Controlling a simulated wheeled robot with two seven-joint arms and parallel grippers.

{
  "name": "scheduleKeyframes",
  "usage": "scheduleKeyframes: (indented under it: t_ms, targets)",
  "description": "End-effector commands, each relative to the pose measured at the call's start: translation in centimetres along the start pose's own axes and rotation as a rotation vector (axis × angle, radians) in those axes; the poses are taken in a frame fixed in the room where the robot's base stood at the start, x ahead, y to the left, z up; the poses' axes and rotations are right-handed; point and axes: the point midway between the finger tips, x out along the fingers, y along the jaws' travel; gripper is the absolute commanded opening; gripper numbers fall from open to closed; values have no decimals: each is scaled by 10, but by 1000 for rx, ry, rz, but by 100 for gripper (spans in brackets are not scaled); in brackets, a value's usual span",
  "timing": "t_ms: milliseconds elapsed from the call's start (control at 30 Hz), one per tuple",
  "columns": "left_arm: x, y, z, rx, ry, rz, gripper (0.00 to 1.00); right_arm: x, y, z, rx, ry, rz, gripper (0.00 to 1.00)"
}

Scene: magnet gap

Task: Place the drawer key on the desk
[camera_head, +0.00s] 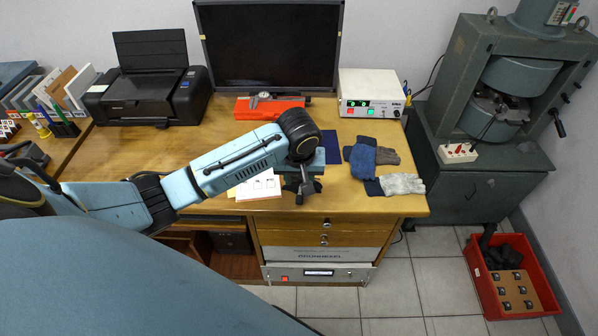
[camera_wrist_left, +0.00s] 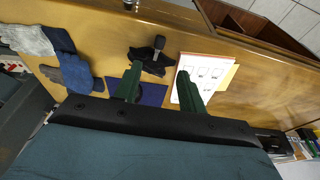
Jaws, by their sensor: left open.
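The wooden desk (camera_head: 225,150) spans the middle of the head view. I cannot make out a drawer key for sure. Small dark and metal lock fittings (camera_head: 326,223) show on the drawer fronts below the desk edge, too small to tell if a key is in one. My left gripper (camera_head: 302,184) is over the front of the desk, pointing down. In the left wrist view its two green fingers (camera_wrist_left: 158,70) are apart, with nothing held between them. A black several-armed object with a grey knob (camera_wrist_left: 148,56) lies on the desk just beyond the fingertips. My right gripper is not in view.
Blue and grey gloves (camera_head: 375,160) lie right of the gripper. White papers (camera_head: 258,188) lie left of it, and a dark blue sheet (camera_head: 337,148) behind. A monitor (camera_head: 270,45), printer (camera_head: 150,95) and white instrument (camera_head: 370,92) stand at the back.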

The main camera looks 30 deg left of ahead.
Motion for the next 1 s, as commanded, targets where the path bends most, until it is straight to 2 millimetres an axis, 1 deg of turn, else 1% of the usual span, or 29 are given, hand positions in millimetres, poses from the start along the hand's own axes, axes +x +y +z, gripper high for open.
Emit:
scheduleKeyframes:
  t_ms: [33,133,333,400,467,567,600,700,800,867,933,967,1000]
  targets:
    - [-5,0,0,0,1,1,41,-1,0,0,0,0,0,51]
    - [-8,0,0,0,0,-1,41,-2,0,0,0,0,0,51]
    - [-8,0,0,0,0,0,41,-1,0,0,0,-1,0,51]
    - [-8,3,2,9,4,14,41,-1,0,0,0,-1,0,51]
    - [-6,12,6,36,17,52,41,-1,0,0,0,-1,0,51]
    - [-2,36,18,113,68,169,41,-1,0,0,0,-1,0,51]
    - [-2,47,23,150,98,225,41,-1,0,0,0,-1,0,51]
    - [-4,72,33,234,191,355,41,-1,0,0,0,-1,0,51]
    - [-5,88,41,297,283,449,41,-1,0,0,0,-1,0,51]
    - [-1,93,45,327,331,484,41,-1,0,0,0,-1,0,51]
    - [10,94,51,356,378,505,41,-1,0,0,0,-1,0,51]
    - [18,92,55,368,392,506,41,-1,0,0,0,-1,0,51]
    - [35,88,62,384,402,496,41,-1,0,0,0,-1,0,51]
